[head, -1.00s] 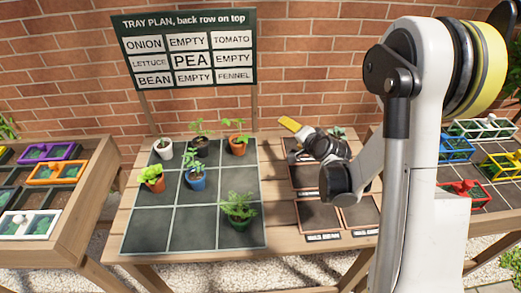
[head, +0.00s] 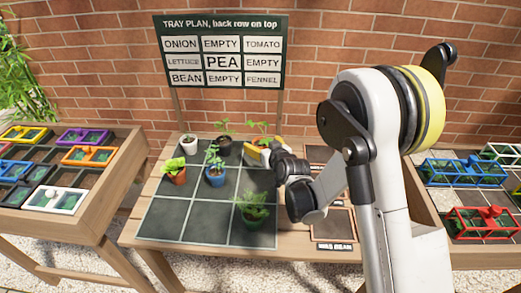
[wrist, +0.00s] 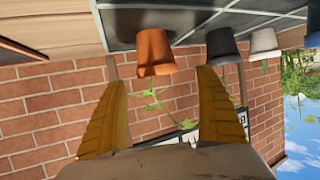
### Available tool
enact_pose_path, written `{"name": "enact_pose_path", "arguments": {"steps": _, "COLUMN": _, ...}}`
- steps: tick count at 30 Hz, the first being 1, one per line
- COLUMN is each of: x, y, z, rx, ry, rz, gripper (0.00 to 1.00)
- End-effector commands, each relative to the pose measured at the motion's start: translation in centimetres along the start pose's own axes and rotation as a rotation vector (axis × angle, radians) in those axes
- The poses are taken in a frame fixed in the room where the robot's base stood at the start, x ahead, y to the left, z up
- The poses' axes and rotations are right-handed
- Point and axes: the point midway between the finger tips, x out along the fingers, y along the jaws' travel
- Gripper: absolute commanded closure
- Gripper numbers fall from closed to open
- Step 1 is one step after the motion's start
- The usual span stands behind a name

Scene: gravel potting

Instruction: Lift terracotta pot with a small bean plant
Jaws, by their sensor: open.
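The terracotta pot (wrist: 154,52) shows upside down in the wrist view, its small leafy plant (wrist: 155,103) pointing down the picture. In the head view the plant (head: 264,127) stands in the back-right cell of the dark tray (head: 205,226), its pot mostly hidden by my gripper. My gripper (wrist: 161,68) is open, with one yellow finger on each side of the pot in the wrist view. Whether either finger touches it I cannot tell. In the head view my gripper (head: 262,148) reaches in from the right at pot height.
A black pot (wrist: 222,45) stands beside the terracotta pot, with a white pot (head: 188,141) beyond. The sign (head: 222,50) and brick wall are behind.

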Motion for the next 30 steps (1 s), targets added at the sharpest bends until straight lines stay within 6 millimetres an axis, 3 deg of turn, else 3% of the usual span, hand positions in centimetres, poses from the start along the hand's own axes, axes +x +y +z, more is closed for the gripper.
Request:
{"name": "enact_pose_path", "arguments": {"steps": 6, "x": 3.2, "y": 0.2, "z": 0.2, "rx": 0.001, "ry": 0.0, "rz": 0.0, "gripper": 0.18}}
{"name": "enact_pose_path", "arguments": {"steps": 14, "x": 3.5, "y": 0.2, "z": -0.1, "rx": 0.001, "ry": 0.0, "rz": 0.0, "gripper": 0.18}}
{"name": "enact_pose_path", "arguments": {"steps": 17, "x": 3.5, "y": 0.2, "z": -0.1, "rx": 0.001, "ry": 0.0, "rz": 0.0, "gripper": 0.41}}
{"name": "enact_pose_path", "arguments": {"steps": 21, "x": 3.5, "y": 0.2, "z": -0.1, "rx": 0.001, "ry": 0.0, "rz": 0.0, "gripper": 0.84}}
{"name": "enact_pose_path", "arguments": {"steps": 30, "x": 3.4, "y": 0.2, "z": -0.2, "rx": 0.002, "ry": 0.0, "rz": 0.0, "gripper": 0.86}}
